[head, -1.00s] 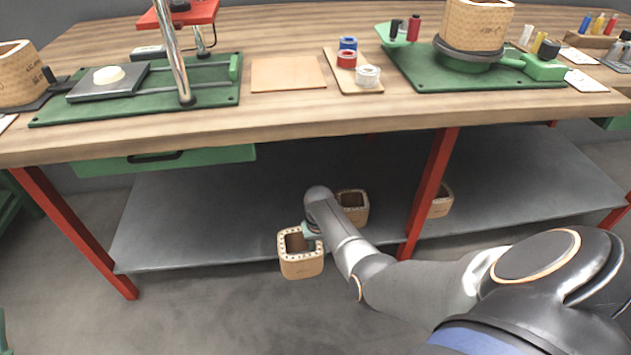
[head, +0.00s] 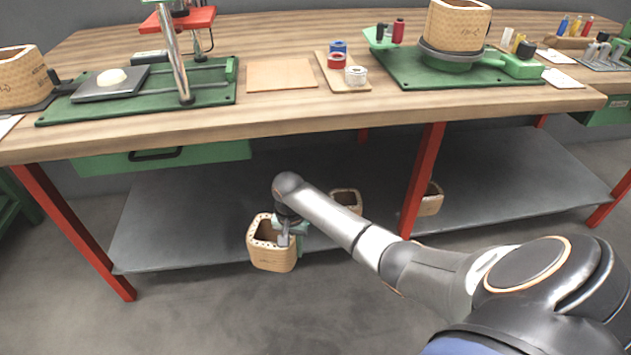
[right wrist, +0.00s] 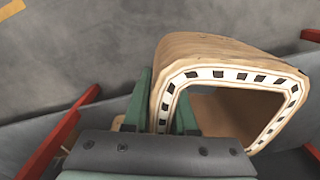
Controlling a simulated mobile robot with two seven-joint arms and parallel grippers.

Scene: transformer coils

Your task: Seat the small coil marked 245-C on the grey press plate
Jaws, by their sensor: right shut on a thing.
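My right gripper (head: 290,238) is shut on the wall of a tan, hollow, square coil (head: 270,258) in front of the bench's lower shelf. In the right wrist view the coil (right wrist: 215,62) shows its open end with a white rim and dark slots, and the gripper's green fingers (right wrist: 165,105) straddle one wall. Its marking cannot be read. The grey press plate (head: 112,85) lies on the green press base at the bench's left, with a cream round piece on it. My left gripper is not in view.
Two more tan coils (head: 347,199) (head: 430,200) stand on the grey lower shelf (head: 180,225). Red legs (head: 422,180) and the wooden bench edge (head: 300,127) stand between shelf and top. Large coils (head: 22,80) (head: 456,28) and tape rolls (head: 356,76) are on top.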

